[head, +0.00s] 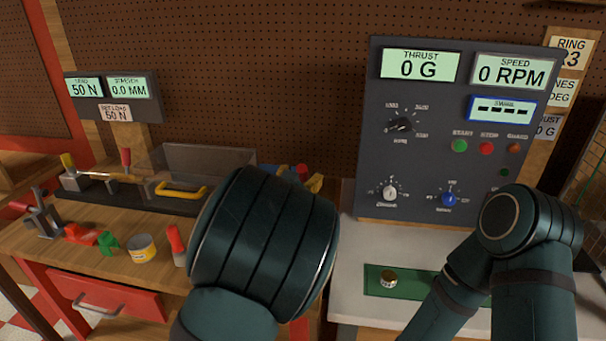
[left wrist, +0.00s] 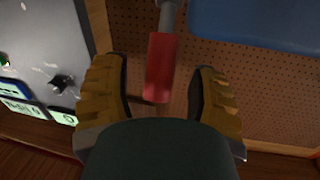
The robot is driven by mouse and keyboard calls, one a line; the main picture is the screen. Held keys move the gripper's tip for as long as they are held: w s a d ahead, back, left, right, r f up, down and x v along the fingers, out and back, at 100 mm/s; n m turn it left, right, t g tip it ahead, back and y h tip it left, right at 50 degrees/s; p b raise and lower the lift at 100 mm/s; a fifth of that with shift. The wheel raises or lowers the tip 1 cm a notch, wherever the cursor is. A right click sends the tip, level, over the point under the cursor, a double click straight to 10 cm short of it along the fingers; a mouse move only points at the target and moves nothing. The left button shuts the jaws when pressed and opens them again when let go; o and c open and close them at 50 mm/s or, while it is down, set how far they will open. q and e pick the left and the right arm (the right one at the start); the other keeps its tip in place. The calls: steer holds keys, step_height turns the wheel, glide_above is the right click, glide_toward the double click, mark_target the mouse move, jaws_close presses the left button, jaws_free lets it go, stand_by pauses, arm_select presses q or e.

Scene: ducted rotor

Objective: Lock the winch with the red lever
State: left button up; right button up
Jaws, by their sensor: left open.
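A red lever handle (left wrist: 161,70) on a grey metal shaft sits between the two fingers of my left gripper (left wrist: 160,95) in the left wrist view. The yellow-padded fingers are open, with a gap on either side of the handle. In the head view, my left forearm hides most of this spot. Only a little red (head: 302,168) and a yellow finger part (head: 315,183) show beside it. The winch body cannot be made out. My right arm is at the right; its gripper is out of view.
A grey control panel (head: 430,150) reads 0 G thrust and 0 RPM. A bench fixture (head: 210,165) with a clear cover stands at the left, under a 50 N display (head: 85,87). A yellow tin (head: 141,249) and a red-handled tool (head: 174,242) stand on the wooden bench.

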arm_select(q)
steer(key=shift+x, duration=0.85)
jaws_close()
